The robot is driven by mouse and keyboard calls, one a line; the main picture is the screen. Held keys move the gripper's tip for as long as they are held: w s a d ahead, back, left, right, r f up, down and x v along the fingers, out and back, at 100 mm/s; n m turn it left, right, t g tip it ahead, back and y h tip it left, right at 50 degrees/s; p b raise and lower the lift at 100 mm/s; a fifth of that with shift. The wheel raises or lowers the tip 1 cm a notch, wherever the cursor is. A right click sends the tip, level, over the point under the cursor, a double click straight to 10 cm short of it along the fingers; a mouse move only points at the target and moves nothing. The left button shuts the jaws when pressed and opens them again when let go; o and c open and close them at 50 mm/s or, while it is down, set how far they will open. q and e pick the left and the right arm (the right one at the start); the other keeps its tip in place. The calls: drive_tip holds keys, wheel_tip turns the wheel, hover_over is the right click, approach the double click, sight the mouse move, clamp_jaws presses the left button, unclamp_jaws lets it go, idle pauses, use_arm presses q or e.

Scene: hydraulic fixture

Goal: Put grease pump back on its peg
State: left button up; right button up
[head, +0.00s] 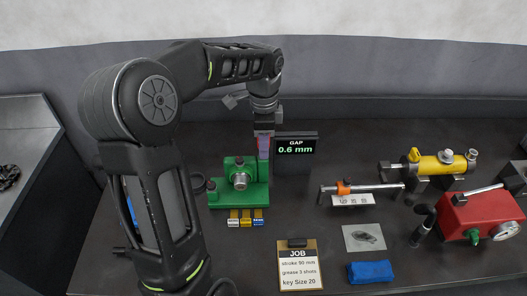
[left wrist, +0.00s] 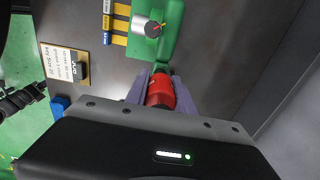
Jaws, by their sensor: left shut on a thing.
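My left gripper (head: 264,150) is at the back right of the green fixture (head: 226,198), just left of the gap display. In the left wrist view its two purple fingers (left wrist: 160,92) are shut on a red cylindrical thing (left wrist: 160,88), which I take to be the grease pump. The red thing is close to the green fixture (left wrist: 172,25) in that view; I cannot tell whether they touch. In the head view the held thing is mostly hidden by the fingers. I cannot make out the peg.
The gap display (head: 296,148) reads 0.6 mm. A job card (head: 297,270) and blue cloth (head: 370,272) lie at the front. An orange-collared tool (head: 362,188), yellow cylinder (head: 440,166) and red pump box (head: 480,214) stand right. Small coloured tabs (head: 246,222) lie before the fixture.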

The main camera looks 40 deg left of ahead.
use_arm(q)
drive_tip(key=shift+r, duration=0.1)
clamp_jaws()
drive_tip(key=shift+r+p, duration=1.15)
drive_tip(key=shift+r, duration=1.25)
drive_tip(key=shift+o, duration=2.4)
unclamp_jaws()
clamp_jaws()
